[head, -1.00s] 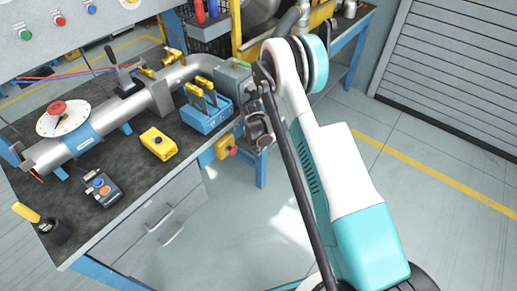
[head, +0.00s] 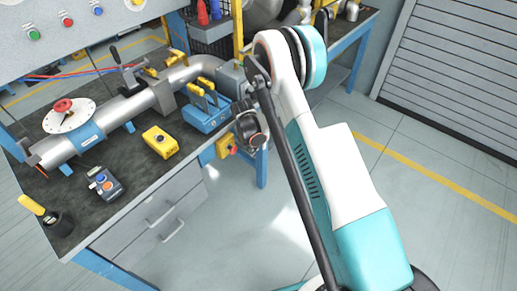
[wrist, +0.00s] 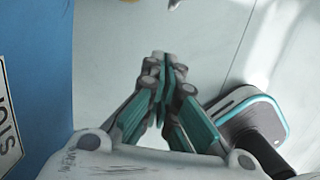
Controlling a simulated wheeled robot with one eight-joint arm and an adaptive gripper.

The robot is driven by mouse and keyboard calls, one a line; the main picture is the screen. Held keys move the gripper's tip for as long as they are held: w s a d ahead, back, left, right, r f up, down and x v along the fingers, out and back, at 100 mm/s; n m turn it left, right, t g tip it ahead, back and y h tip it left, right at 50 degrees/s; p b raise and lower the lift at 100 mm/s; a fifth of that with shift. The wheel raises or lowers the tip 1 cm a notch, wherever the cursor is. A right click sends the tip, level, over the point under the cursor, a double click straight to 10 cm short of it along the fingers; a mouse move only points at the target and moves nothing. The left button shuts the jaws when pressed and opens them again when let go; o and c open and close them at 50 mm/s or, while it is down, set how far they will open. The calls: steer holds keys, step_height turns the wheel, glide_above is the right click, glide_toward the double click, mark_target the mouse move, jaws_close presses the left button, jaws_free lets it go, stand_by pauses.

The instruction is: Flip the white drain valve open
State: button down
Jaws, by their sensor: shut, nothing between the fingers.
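My gripper (wrist: 160,62) is in the wrist view, its fingers together and empty, pointing over bare floor. In the head view the end of my arm hangs just off the right front corner of the bench, and its fingers cannot be made out. The grey pipe (head: 140,108) runs along the bench. I cannot pick out a white drain valve for certain in either view.
A blue panel with a lettered sign (wrist: 8,115) is close at left in the wrist view. Floor right of the bench is clear.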

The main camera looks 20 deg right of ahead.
steer(key=s+a+r+p, duration=0.1)
steer(key=a+r+p, duration=0.15)
steer(key=r, duration=0.65)
steer(key=s+a+r+p, duration=0.1)
steer(key=s+r+p, duration=0.15)
steer(key=r, duration=0.55)
steer(key=s+d+r+m+t, duration=0.1)
steer(key=s+r+m, duration=0.25)
steer(key=r, duration=0.45)
steer(key=s+d+r+m+t+y, duration=0.1)
steer(key=s+d+r+m, duration=0.2)
steer(key=r, duration=0.4)
steer(key=s+r+m+t, duration=0.1)
steer(key=s+r+m, duration=0.35)
steer(key=r, duration=0.35)
steer(key=s+d+r+m+t, duration=0.1)
steer(key=s+r+m, duration=0.2)
steer(key=s+m, duration=0.4)
steer(key=s+d+r+m+t, duration=0.1)
steer(key=s+r+m+t, duration=0.1)
steer(key=s+m, duration=0.5)
steer(key=s+r, duration=0.1)
steer(key=s, duration=0.4)
steer(key=shift+s+d+y, duration=0.25)
steer(key=shift+d+y, duration=0.05)
steer(key=shift+d, duration=0.05)
steer(key=shift+r, duration=0.1)
